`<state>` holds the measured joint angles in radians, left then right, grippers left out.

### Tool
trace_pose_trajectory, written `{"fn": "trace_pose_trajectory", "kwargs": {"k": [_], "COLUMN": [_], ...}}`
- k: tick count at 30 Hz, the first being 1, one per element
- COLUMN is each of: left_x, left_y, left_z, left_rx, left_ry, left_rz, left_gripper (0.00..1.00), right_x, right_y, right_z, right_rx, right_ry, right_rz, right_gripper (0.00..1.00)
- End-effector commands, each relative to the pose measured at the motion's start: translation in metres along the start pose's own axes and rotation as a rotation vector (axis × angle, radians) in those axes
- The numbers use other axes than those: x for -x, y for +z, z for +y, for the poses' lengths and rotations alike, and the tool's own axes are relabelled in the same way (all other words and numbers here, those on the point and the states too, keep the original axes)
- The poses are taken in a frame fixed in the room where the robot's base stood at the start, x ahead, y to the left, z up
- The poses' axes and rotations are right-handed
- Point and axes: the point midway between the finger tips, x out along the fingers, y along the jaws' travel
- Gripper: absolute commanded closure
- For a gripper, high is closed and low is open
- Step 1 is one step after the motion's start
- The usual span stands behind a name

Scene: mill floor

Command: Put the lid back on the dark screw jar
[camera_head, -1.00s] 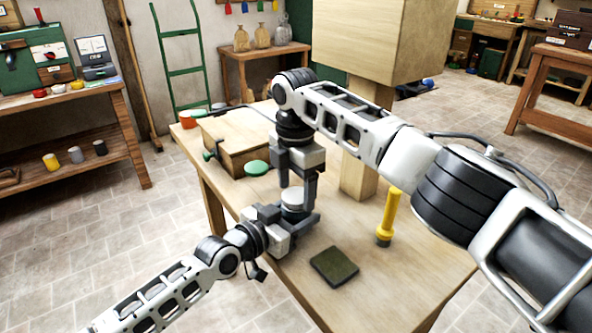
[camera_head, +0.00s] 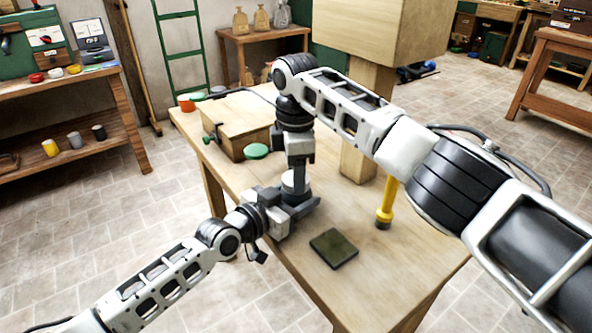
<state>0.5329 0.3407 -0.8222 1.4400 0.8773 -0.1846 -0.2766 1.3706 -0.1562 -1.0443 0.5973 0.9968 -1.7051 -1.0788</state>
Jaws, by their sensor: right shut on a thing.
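My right gripper (camera_head: 296,178) points straight down over the table and is shut on a pale round piece (camera_head: 291,187), which looks like the jar's lid. My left gripper (camera_head: 298,208) comes in low from the left, directly beneath, with its dark fingers around the spot under the pale piece. The dark jar cannot be made out apart from these fingers, so I cannot tell whether the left gripper is shut on it. I also cannot tell whether the lid sits on the jar or just above it.
A wooden post (camera_head: 358,160) rises behind my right arm. The table's front right is clear.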

Motion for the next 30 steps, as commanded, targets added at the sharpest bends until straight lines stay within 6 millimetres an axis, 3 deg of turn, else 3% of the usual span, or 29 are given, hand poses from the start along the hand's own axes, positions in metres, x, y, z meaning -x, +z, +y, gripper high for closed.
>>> {"fn": "trace_pose_trajectory", "kwargs": {"k": [15, 18, 22, 23, 24, 25, 30], "left_x": [0.0003, 0.0003, 0.0003, 0.0003, 0.0003, 0.0003, 0.0003], "left_y": [0.0011, 0.0011, 0.0012, 0.0012, 0.0012, 0.0012, 0.0011], "left_z": [-0.0014, -0.0014, -0.0015, -0.0015, -0.0015, -0.0015, -0.0013], "left_rx": [0.002, 0.002, 0.002, 0.002, 0.002, 0.002, 0.001], "left_ry": [-0.002, -0.002, -0.003, -0.003, -0.003, -0.003, -0.002], "left_rz": [-0.003, -0.003, -0.003, -0.003, -0.003, -0.003, -0.003], "left_gripper": [1.0, 1.0, 1.0, 1.0, 1.0, 1.0, 1.0], "right_x": [-0.0012, -0.001, -0.0009, -0.0009, -0.0009, -0.0009, -0.0008], "right_y": [-0.0015, -0.0011, -0.0009, -0.001, -0.001, -0.0009, -0.0008], "right_z": [-0.0011, -0.0011, -0.001, -0.001, -0.0009, -0.0009, -0.0006], "right_rx": [-1.376, -1.498, -1.491, -1.49, -1.49, -1.49, -1.489], "right_ry": [-0.005, -0.003, -0.003, -0.003, -0.002, -0.002, -0.001], "right_rz": [0.001, -0.001, -0.001, -0.001, -0.001, -0.001, 0.0], "right_gripper": [0.78, 0.78, 0.78, 0.43, 0.32, 0.26, 0.26]}}
